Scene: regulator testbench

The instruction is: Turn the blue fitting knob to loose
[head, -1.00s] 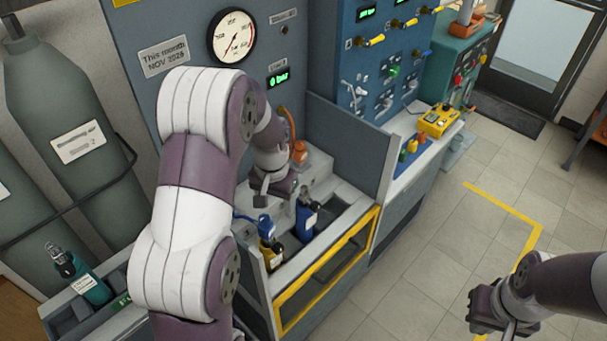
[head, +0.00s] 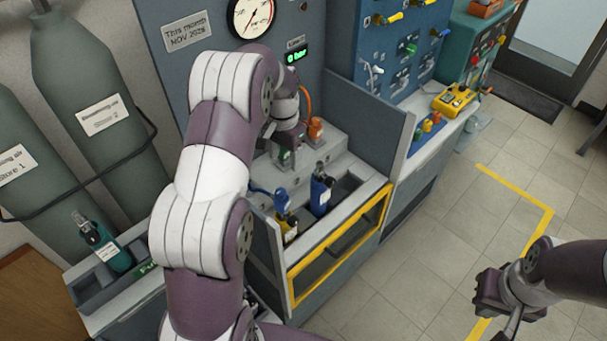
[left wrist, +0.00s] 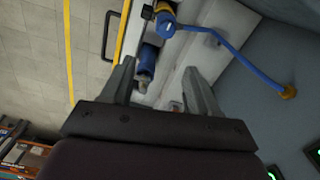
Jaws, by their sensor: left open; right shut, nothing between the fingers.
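In the head view a yellow bottle (head: 287,225) with a blue fitting (head: 281,197) on top stands in the bench's trough. It joins a blue hose. Beside it on the right is a blue bottle (head: 320,196). In the left wrist view the blue fitting (left wrist: 166,24) with its hose (left wrist: 238,55) is at the top, beyond the fingertips, and the blue bottle (left wrist: 147,60) shows between the fingers. My left gripper (head: 288,158) is open and empty, behind the bottles, touching neither as far as I can see; its fingers also show in the left wrist view (left wrist: 160,70). My right gripper (head: 487,312) is shut and empty, far right.
An upright grey panel (head: 375,125) bounds the trough on the right. The yellow-framed front (head: 340,250) is on the near side. An orange fitting (head: 315,128) is behind my left gripper. The floor at right is clear.

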